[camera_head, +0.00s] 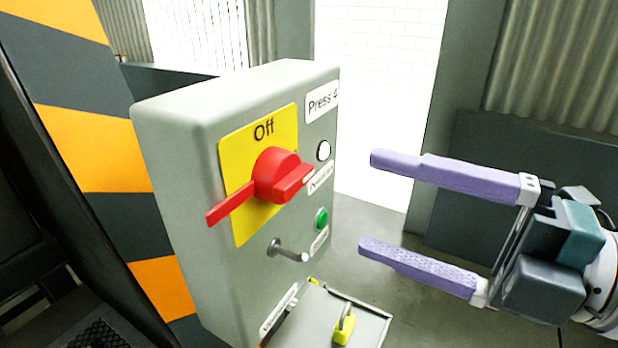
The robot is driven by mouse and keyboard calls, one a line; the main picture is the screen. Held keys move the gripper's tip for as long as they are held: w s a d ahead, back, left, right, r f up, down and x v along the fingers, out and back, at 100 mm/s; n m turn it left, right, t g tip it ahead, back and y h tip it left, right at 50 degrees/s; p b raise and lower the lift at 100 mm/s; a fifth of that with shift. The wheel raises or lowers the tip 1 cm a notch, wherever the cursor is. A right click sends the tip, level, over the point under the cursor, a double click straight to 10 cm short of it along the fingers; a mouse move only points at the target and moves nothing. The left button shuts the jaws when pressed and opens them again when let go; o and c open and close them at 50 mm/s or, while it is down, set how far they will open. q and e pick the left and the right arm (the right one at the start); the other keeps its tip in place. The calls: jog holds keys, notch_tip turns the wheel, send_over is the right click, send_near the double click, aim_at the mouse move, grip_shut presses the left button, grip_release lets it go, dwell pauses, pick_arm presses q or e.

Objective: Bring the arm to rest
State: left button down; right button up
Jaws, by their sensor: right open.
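My right gripper (367,202) comes in from the right with its two purple fingers spread wide and nothing between them. Its fingertips point left at the grey control box (172,190) and appear apart from it. The box carries a red rotary handle (275,175) on a yellow plate (240,223) marked "Off". My left gripper is not in view.
The box also has a white button (323,151), a green button (321,218) and a metal peg (288,251). An orange-striped post (92,150) stands at left. Open floor shows behind my right gripper.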

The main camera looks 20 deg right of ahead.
jog(key=shift+s+d, duration=0.3)
jog(key=shift+s, duration=0.1)
jog(key=w+d+f+m+h, duration=0.2)
jog(key=d+f+m+h, duration=0.3)
jog(key=m+h, duration=0.8)
jog(key=s+a+f+m+g+y, duration=0.1)
jog(key=s+a+f+m+g, duration=0.15)
jog(key=s+m+g, duration=0.35)
jog(key=s+a+f+m+g+y, duration=0.1)
jog(key=s+f+m+g, duration=0.3)
jog(key=s, duration=0.3)
notch_tip(320, 180, up, 24)
jog(key=s+p, duration=0.1)
jog(key=p, duration=2.2)
jog(key=shift+s+a+f+g, duration=0.15)
jog(key=shift+a+f+g, duration=0.1)
jog(key=shift+a+g, duration=0.05)
